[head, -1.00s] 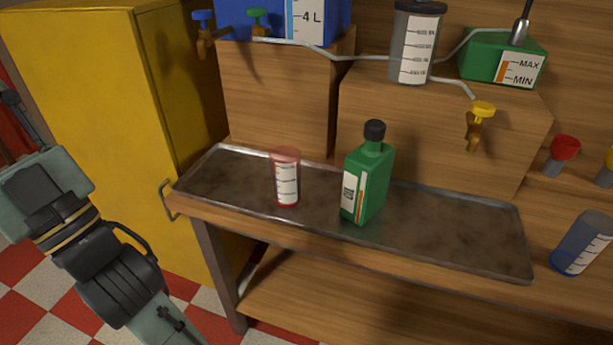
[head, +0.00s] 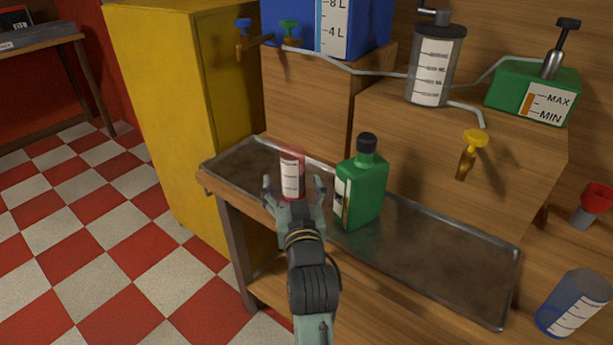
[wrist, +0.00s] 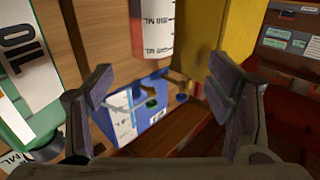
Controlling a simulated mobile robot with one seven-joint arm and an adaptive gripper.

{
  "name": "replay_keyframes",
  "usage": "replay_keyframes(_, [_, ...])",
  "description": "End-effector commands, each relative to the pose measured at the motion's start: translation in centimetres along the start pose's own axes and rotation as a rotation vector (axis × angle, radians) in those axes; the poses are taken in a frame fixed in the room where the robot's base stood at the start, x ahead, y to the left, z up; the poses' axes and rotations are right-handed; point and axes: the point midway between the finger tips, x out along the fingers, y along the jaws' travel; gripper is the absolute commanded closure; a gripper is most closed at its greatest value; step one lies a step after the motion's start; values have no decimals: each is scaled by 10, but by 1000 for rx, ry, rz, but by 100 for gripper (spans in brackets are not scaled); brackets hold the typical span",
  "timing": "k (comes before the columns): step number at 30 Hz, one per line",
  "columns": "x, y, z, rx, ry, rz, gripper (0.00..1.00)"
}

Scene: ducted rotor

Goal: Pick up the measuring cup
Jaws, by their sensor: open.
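The measuring cup (head: 292,174) is a translucent red cup with a white scale label, standing on the metal tray (head: 450,262) near its left end. In the wrist view the cup (wrist: 152,32) shows at the top centre. My gripper (head: 293,190) is open in front of the cup, with one finger to each side of it in the head view. In the wrist view the open fingers (wrist: 160,82) have nothing gripped between them. My gripper hides the lower part of the cup in the head view.
A green oil bottle (head: 362,187) stands close to the right of the cup. Wooden blocks (head: 308,100) rise behind the tray, with a blue tank (head: 365,30) on top. A yellow cabinet (head: 165,110) is at left. A blue cup (head: 573,303) stands at far right.

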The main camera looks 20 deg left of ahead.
Motion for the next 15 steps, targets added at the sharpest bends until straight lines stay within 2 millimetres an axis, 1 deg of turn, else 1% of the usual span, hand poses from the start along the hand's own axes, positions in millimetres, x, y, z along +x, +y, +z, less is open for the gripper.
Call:
replay_keyframes(3, [0, 5, 9, -2, -21, 10, 26])
replay_keyframes(6, [5, 6, 13, -2, -19, 12, 26])
replay_keyframes(15, [21, 6, 15, -1, -15, 11, 26])
